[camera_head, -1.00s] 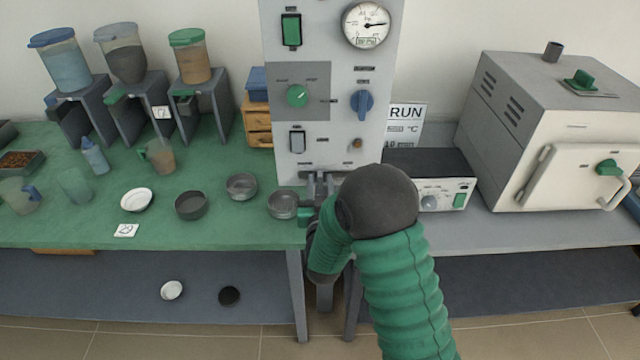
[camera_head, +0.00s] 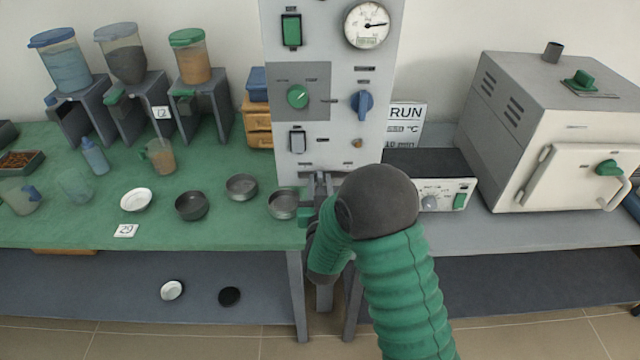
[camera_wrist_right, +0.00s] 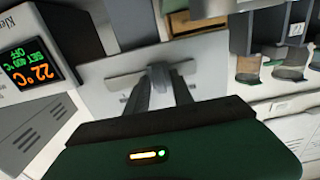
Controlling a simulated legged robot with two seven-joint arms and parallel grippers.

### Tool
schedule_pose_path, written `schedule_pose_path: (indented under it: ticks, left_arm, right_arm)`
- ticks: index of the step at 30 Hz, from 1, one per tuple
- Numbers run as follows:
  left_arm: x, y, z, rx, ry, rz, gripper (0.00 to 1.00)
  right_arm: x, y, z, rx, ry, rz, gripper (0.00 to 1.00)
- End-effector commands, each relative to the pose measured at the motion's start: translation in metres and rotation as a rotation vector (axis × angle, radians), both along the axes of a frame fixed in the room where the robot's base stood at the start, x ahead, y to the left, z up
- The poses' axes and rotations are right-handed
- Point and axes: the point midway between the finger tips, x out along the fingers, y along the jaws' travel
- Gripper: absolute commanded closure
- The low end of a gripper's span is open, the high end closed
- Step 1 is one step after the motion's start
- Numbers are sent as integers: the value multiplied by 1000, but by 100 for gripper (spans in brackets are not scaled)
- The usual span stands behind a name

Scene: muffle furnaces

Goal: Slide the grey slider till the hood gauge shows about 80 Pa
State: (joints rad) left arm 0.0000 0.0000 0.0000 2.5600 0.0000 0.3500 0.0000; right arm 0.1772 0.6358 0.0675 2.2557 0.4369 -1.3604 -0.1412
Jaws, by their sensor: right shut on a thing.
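The hood gauge (camera_head: 367,25) is a round white dial at the top right of the grey control panel (camera_head: 345,75). Its needle points to the right; its figures are too small to read. My right gripper (camera_head: 320,181) is at the bottom edge of the panel, partly hidden by my green and black arm. In the right wrist view my right gripper (camera_wrist_right: 160,72) has its dark fingers drawn together on a small grey piece, the grey slider (camera_wrist_right: 158,66), mostly hidden between the fingertips. My left gripper is not in view.
The panel also carries a green knob (camera_head: 297,96), a blue knob (camera_head: 362,104) and switches. Several dishes, such as a metal one (camera_head: 283,204), stand on the green table (camera_head: 90,225) to the left. A white furnace (camera_head: 560,130) stands to the right.

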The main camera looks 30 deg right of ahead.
Motion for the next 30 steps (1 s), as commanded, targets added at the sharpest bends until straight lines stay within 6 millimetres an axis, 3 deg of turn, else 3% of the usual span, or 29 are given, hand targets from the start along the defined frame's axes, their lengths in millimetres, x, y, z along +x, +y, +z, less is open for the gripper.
schedule_pose_path:
  ticks: [26,27,30]
  left_arm:
    - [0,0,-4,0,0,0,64]
    - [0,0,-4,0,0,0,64]
    - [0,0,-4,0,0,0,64]
  right_arm:
    - [-2,-3,-1,1,4,-1,100]
    - [-2,-3,-1,1,4,-1,70]
    - [-2,-3,-1,1,3,-1,65]
